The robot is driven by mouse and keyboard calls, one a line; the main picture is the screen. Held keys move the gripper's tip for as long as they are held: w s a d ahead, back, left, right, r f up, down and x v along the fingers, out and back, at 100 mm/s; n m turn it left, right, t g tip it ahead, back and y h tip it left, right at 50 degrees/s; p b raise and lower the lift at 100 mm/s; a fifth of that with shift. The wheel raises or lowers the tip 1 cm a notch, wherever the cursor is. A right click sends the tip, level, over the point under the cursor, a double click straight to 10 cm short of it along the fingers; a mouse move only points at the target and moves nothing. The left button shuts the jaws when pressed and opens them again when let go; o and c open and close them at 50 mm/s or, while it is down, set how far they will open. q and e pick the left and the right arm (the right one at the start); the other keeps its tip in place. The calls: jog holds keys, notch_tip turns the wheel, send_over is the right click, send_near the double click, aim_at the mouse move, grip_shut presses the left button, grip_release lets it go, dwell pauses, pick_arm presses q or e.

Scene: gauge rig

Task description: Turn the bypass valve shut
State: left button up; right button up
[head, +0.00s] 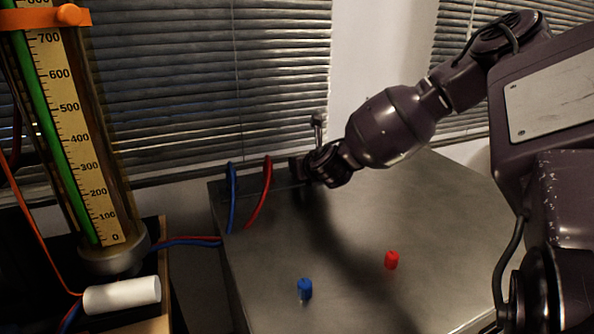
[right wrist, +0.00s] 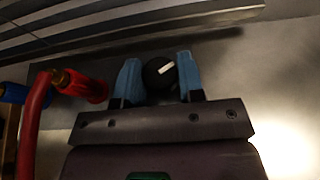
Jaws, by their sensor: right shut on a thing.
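A round black knob (right wrist: 157,76) with a white mark sits between the two blue fingers of my right gripper (right wrist: 159,70) in the right wrist view. I take it for the bypass valve's knob. The fingers are closed on its left and right sides. The white mark lies nearly crosswise, its right end tilted a little up. In the head view my right gripper (head: 303,172) is at the back of the grey metal bench top, near the blinds, and mostly hides the knob. My left gripper is not in view.
A red hose (head: 261,193) and a blue hose (head: 232,197) rise just left of the gripper. A blue cap (head: 305,289) and a red cap (head: 391,260) stand on the bench (head: 350,303). A tall gauge tube (head: 75,130) and a white cylinder (head: 122,295) are at left.

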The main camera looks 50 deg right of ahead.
jog(key=m+g+h+b, duration=0.1)
jog(key=m, duration=0.1)
jog(key=m+g+h+b, duration=0.1)
jog(key=g+h, duration=0.1)
jog(key=shift+w+a+f+m+h, duration=0.1)
jog(key=shift+f+m+h, duration=0.2)
jog(key=shift+f+m, duration=0.1)
jog(key=shift+r+m+g+h+b, duration=0.25)
jog(key=shift+m+g+h+b, duration=0.25)
jog(key=shift+m+g, duration=0.25)
jog(key=shift+r, duration=0.15)
jog(key=o, duration=0.9)
jog(key=p+v, duration=0.1)
jog(key=v, duration=0.9)
jog(key=shift+a+r, duration=0.1)
jog(key=shift+a, duration=0.2)
jog(key=shift+r, duration=0.1)
